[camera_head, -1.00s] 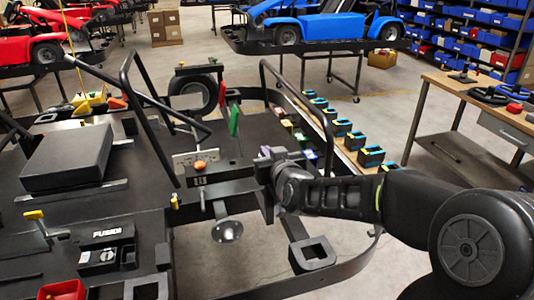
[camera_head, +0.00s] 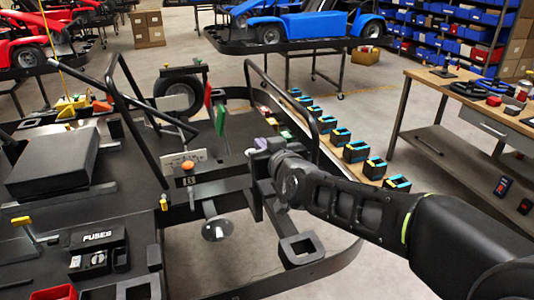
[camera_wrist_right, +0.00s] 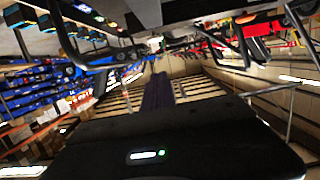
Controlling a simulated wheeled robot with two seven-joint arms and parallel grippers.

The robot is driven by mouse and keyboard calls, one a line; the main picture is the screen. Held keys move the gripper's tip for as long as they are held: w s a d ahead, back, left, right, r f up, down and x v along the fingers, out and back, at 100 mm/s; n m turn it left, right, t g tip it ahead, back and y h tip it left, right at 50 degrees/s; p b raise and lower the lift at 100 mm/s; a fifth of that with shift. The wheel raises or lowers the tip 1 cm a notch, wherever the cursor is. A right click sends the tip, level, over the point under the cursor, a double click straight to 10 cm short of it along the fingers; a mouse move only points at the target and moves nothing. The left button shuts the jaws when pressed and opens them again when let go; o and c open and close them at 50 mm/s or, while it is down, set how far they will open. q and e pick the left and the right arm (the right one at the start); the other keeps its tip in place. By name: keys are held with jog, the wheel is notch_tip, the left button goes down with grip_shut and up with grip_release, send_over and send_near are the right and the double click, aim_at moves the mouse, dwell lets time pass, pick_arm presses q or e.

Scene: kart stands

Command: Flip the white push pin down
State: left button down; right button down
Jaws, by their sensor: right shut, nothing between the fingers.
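My right gripper (camera_head: 258,165) is at the right side of the black kart frame (camera_head: 250,92), beside a row of small coloured pieces (camera_head: 272,123). It is shut and empty; its dark fingers (camera_wrist_right: 157,92) lie together in the right wrist view. I cannot make out the white push pin for certain; a pale spot near the gripper is too small to tell, and the gripper may hide it. An orange knob (camera_head: 187,166) stands left of the gripper. My left gripper is not in view.
A green lever (camera_head: 220,119) and a red one (camera_head: 207,93) stand behind the gripper. Several blue-and-black blocks (camera_head: 355,151) line the rail to the right. A round metal disc (camera_head: 219,229) is below left. A wooden workbench (camera_head: 445,82) stands at the right.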

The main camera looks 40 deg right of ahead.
jog(key=shift+v, duration=1.95)
jog(key=shift+a+r, duration=0.1)
jog(key=shift+r, duration=0.05)
